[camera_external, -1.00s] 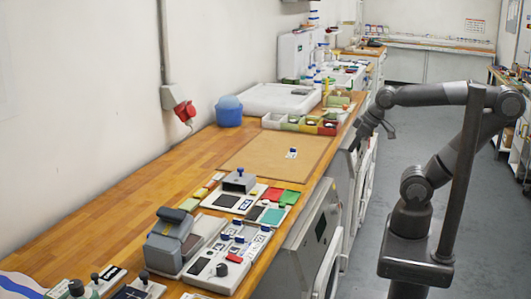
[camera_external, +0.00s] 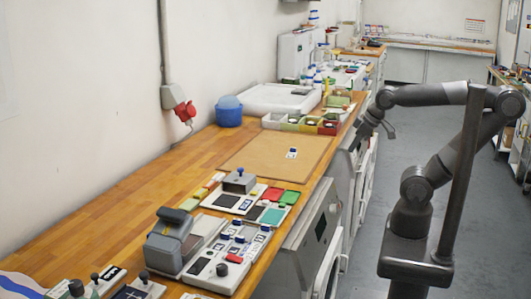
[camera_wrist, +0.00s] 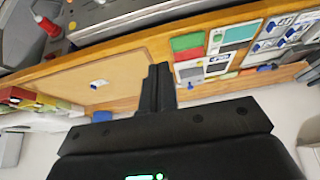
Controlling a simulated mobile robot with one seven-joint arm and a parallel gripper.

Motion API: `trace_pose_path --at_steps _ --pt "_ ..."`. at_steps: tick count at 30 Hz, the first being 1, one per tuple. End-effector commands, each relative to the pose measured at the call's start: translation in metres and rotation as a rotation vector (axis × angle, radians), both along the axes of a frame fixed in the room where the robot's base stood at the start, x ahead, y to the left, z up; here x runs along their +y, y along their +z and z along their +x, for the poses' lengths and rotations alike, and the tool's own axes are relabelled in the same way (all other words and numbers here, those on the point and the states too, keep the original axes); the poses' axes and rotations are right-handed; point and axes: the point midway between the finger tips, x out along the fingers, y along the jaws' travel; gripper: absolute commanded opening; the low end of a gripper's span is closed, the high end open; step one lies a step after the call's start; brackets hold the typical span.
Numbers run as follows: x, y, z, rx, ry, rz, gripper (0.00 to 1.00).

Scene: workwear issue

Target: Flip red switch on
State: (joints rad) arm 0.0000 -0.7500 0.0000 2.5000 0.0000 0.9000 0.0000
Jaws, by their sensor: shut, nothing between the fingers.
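A red knob-like part (camera_external: 234,258) sits on a pale panel (camera_external: 222,272) with several blue-capped switches, at the front of the bench in the external view. I cannot tell its on or off position. In the wrist view a red knob (camera_wrist: 47,25) shows on grey equipment at the upper left; I cannot tell whether it is a switch. My gripper (camera_external: 389,131) is at the bench's right edge, well beyond and apart from the pale panel. In the wrist view my gripper (camera_wrist: 160,72) is shut and empty, its fingers pointing towards the wooden bench.
A tan board (camera_external: 270,165) lies on the wooden bench (camera_external: 120,205). A grey device (camera_external: 168,245) stands left of the panel. A red socket (camera_external: 185,111) is on the wall. Grey machines (camera_external: 310,235) line the bench front.

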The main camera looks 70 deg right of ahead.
Motion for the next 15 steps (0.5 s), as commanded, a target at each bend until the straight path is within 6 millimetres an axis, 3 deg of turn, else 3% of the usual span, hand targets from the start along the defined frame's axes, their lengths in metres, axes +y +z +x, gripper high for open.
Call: trace_pose_path --at_steps 15 --pt "0.0012 0.0012 0.0035 0.005 -0.005 0.013 0.00"
